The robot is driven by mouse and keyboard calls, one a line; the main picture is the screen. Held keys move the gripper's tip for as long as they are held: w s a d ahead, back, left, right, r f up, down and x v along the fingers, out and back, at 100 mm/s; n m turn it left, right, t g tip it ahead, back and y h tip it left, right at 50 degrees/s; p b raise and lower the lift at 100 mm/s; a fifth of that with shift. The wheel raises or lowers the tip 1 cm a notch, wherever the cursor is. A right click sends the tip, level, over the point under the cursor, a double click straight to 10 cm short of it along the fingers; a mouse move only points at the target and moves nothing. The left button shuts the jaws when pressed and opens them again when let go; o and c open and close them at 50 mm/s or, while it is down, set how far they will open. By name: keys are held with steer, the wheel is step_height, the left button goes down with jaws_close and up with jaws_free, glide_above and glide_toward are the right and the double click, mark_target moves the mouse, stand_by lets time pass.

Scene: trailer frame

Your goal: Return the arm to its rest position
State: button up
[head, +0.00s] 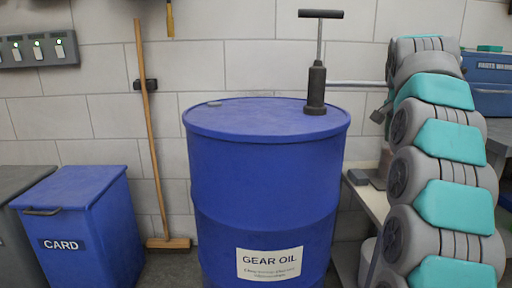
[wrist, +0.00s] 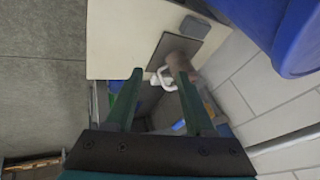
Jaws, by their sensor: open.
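My arm (head: 440,150) stands along the right side of the head view, its grey and teal links stacked from the bottom edge nearly to the top. My gripper is not seen in the head view. In the wrist view my gripper (wrist: 157,76) has its two green fingers apart. A white handle-like loop (wrist: 160,79) shows between and beyond the fingertips, next to a brownish rounded object (wrist: 181,62) partly hidden by the right finger. I cannot tell the distance between them and the fingers. Nothing is seen gripped.
A pale bench (head: 373,202) runs behind my arm, with a dark mat (wrist: 192,45) and a grey block (wrist: 194,27) on it. The blue gear oil drum (head: 262,185) with a hand pump (head: 316,88) stands left of my arm. A blue card bin (head: 85,225) and a broom (head: 151,140) are farther left.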

steer(key=s+a+f+n+g+y, duration=0.1)
steer(key=s+a+f+n+g, duration=0.1)
steer(key=s+a+f+n, duration=0.45)
steer(key=s+a+f+n+g+y, duration=0.15)
steer(key=s+a+f, duration=0.25)
steer(key=s+a, duration=0.6)
steer(key=s+a+f+n+g, duration=0.1)
steer(key=s+f, duration=0.4)
steer(key=s, duration=0.5)
steer(key=s+a+f+n+g+p, duration=0.1)
steer(key=s+a+f+n, duration=0.2)
steer(key=s+f, duration=0.3)
steer(key=s+a+f+n+g, duration=0.2)
steer(key=s+f, duration=0.3)
steer(key=s, duration=0.9)
steer(key=shift+f+y+p, duration=0.15)
steer(key=shift+y+p, duration=0.15)
steer(key=shift+y, duration=0.05)
